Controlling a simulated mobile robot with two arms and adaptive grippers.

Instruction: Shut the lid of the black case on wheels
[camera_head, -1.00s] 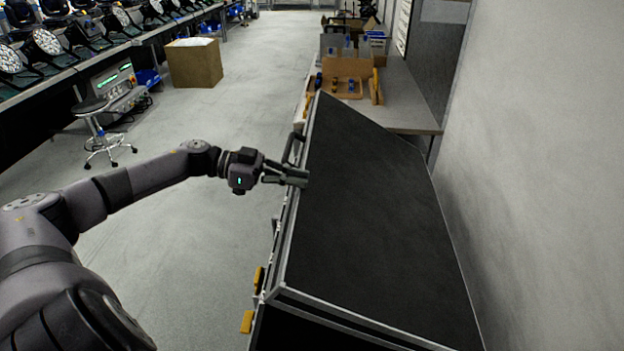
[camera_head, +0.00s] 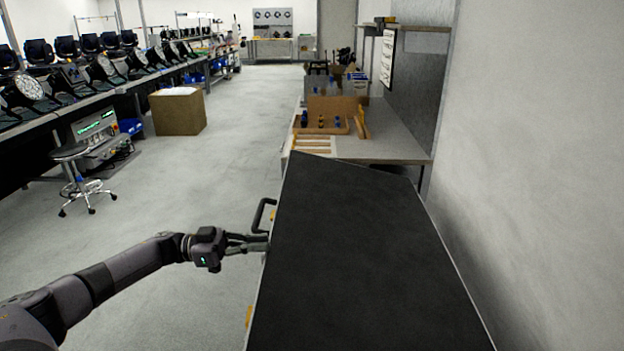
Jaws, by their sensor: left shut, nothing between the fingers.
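The black case (camera_head: 355,250) stands at the right of the head view, beside the wall. Its large black lid top fills the lower right. The seam between lid and body is out of sight, so I cannot tell whether the lid is fully down. A black handle (camera_head: 262,214) sticks out from the case's left side. My left gripper (camera_head: 262,242) is shut and empty at the lid's left edge, just below the handle in the picture. I cannot tell whether its fingertips touch the case. My right gripper is not in view.
A workbench (camera_head: 390,146) with a cardboard tray (camera_head: 335,115) stands behind the case. A wall runs close along the right. A stool (camera_head: 75,175), a brown box (camera_head: 178,110) and a long bench of lamps are at the left. The floor (camera_head: 215,170) between is clear.

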